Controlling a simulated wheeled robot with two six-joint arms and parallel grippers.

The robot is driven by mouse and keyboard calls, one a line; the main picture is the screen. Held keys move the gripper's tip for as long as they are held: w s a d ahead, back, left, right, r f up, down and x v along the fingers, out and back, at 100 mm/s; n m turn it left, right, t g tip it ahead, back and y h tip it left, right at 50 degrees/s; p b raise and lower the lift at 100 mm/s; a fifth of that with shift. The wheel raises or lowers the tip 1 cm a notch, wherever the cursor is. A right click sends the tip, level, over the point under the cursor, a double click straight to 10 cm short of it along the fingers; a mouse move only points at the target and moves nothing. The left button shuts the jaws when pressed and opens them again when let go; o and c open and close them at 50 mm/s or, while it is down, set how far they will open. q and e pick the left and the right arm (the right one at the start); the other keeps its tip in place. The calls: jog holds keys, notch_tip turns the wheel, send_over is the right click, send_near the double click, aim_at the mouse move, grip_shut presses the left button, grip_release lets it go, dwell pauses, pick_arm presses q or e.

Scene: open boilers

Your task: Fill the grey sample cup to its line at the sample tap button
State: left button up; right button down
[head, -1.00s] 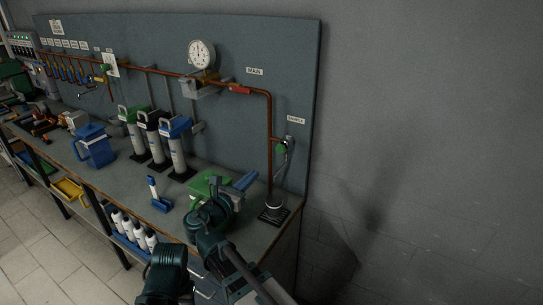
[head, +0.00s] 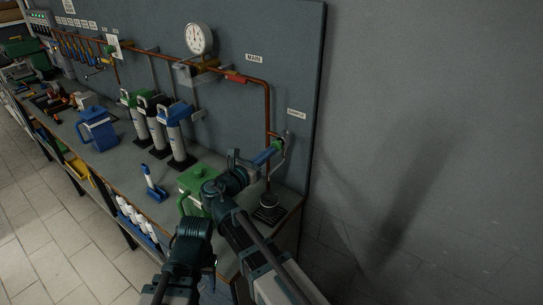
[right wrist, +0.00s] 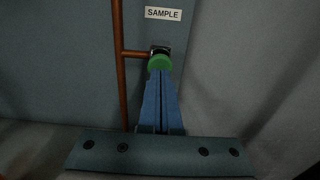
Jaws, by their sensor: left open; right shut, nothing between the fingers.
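The grey sample cup (head: 269,200) stands upright on the black drip tray (head: 266,215) at the bench's right end, under the tap's thin spout. Its line and fill level are too small to tell. The green sample tap button (head: 280,144) sits on the panel below the SAMPLE label; it shows in the right wrist view (right wrist: 160,62). My right gripper (head: 272,149) is shut and empty. Its blue fingertips (right wrist: 160,72) are at the button; I cannot tell whether they touch it. My left arm shows at the lower middle, but its gripper is not visible.
A copper pipe (head: 268,120) runs down just left of the button. A blue-and-white tool (head: 152,187), several cylinders (head: 176,143) and a blue jug (head: 97,133) occupy the bench. Bare wall lies right of the panel.

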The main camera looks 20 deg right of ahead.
aim_at(277, 146)
jog(key=shift+w+d, duration=0.3)
jog(key=shift+w+d, duration=0.4)
jog(key=shift+d, duration=0.1)
jog(key=shift+w+d+r, duration=0.15)
jog(key=shift+d, duration=0.05)
jog(key=shift+a+r, duration=0.1)
jog(key=shift+w, duration=0.1)
dwell(0.4)
jog(key=shift+d, duration=0.2)
dwell(4.0)
